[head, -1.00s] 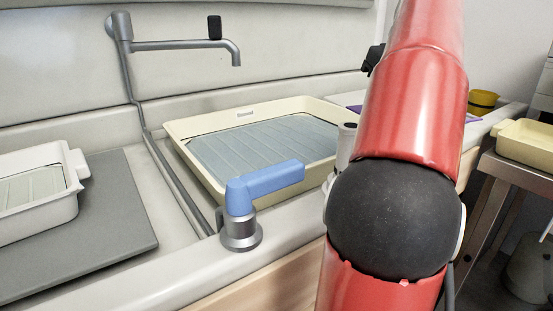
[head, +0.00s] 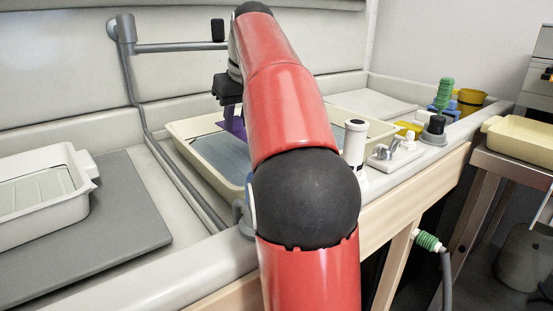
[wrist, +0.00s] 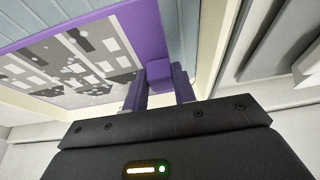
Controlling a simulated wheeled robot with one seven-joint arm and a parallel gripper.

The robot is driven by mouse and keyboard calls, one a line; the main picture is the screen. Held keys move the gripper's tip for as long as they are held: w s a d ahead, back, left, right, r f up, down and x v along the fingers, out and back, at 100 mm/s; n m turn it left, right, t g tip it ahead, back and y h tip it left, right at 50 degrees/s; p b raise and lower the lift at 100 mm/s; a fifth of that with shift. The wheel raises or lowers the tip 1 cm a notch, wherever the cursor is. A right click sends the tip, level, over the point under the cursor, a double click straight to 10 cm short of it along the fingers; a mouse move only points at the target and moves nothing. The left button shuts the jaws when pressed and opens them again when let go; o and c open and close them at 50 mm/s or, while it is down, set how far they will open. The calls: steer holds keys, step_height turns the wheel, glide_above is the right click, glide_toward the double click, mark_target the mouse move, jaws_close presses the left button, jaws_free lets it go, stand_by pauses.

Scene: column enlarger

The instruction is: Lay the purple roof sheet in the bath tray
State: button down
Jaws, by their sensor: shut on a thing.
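The purple roof sheet (wrist: 150,30) has a grey panel printed with dark and white blocks. My gripper (wrist: 160,88) is shut on a small purple tab at the sheet's edge. In the head view my gripper (head: 229,101) points down over the bath tray, with a piece of the purple sheet (head: 235,124) below it. The bath tray (head: 186,131) is cream with a blue-grey ribbed floor, and the floor also shows beside the sheet in the wrist view. My arm hides much of the tray and sheet. I cannot tell whether the sheet touches the tray.
A smaller white tray (head: 82,200) stands on a grey board (head: 135,225) at the left. A grey pipe (head: 160,150) runs in front of the tray's left side. A white cylinder (head: 355,145), a tap fitting (head: 388,152) and a green-topped item (head: 445,94) stand at the right.

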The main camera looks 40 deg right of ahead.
steer(key=shift+f, duration=4.8)
steer(key=shift+f, duration=0.2)
steer(key=c, duration=1.1)
jaws_free()
steer(key=shift+c, duration=0.2)
